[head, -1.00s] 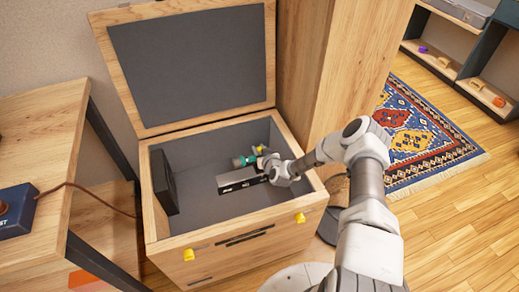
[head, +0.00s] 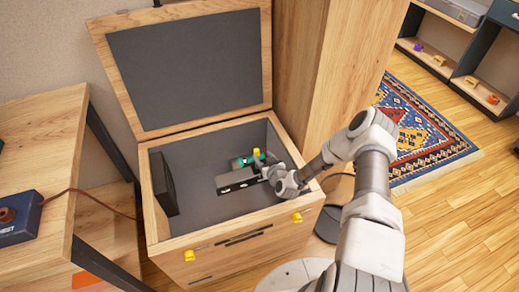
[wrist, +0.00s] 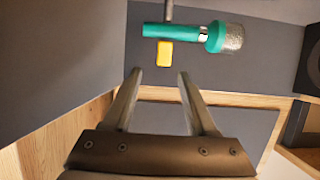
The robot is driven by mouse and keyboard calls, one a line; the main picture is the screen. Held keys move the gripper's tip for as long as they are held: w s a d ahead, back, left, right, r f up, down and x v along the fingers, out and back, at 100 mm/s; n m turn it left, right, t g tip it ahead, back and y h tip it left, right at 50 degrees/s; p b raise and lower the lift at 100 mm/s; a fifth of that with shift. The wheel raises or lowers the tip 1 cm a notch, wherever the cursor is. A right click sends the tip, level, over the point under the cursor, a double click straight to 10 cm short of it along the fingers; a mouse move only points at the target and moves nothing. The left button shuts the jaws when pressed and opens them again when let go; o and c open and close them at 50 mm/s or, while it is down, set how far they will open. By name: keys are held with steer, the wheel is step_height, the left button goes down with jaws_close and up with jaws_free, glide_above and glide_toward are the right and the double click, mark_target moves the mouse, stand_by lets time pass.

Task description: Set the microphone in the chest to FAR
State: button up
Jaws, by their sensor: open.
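The chest (head: 160,222) stands open with its lid (head: 190,70) raised. Inside, near its back right, is a teal microphone (head: 241,162) with a yellow block (head: 256,153) on it. The wrist view shows the microphone's teal body (wrist: 178,31), silver mesh head (wrist: 232,38), grey stem (wrist: 168,10) and the yellow block (wrist: 165,56) on the side toward me. My gripper (wrist: 159,75) is open and empty in the chest. Its fingertips point at the yellow block and appear short of it. I see no FAR marking.
A dark box-like panel (head: 164,184) stands at the chest's left inside wall. Yellow latches (head: 296,218) mark the front. A wooden table (head: 35,140) with a blue box (head: 18,214) is at left. A tall wooden panel (head: 315,80) stands close behind right.

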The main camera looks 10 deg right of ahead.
steer(key=p+v, duration=0.1)
steer(key=v, duration=0.4)
steer(key=shift+d, duration=0.1)
stand_by(0.3)
steer(key=s+d+r+n+g+h, duration=0.1)
steer(key=d+r+g, duration=0.15)
steer(key=r, duration=1.15)
steer(key=d+r+n+g+h, duration=0.1)
steer(key=r+n+g, duration=0.15)
steer(key=r, duration=1.15)
steer(key=s+r+m+g+h, duration=0.1)
steer(key=s+r+m+h, duration=0.15)
steer(key=s+r, duration=1.1)
steer(key=s+a+r+m+g+y, duration=0.1)
steer(key=s+a+r+m, duration=0.15)
steer(key=s, duration=0.55)
steer(key=s+a+r+m+g+y, duration=0.1)
steer(key=s+r, duration=0.3)
steer(key=s, duration=0.5)
step_height(320, 180, up, 20)
steer(key=p, duration=2.1)
steer(key=shift+s, duration=0.15)
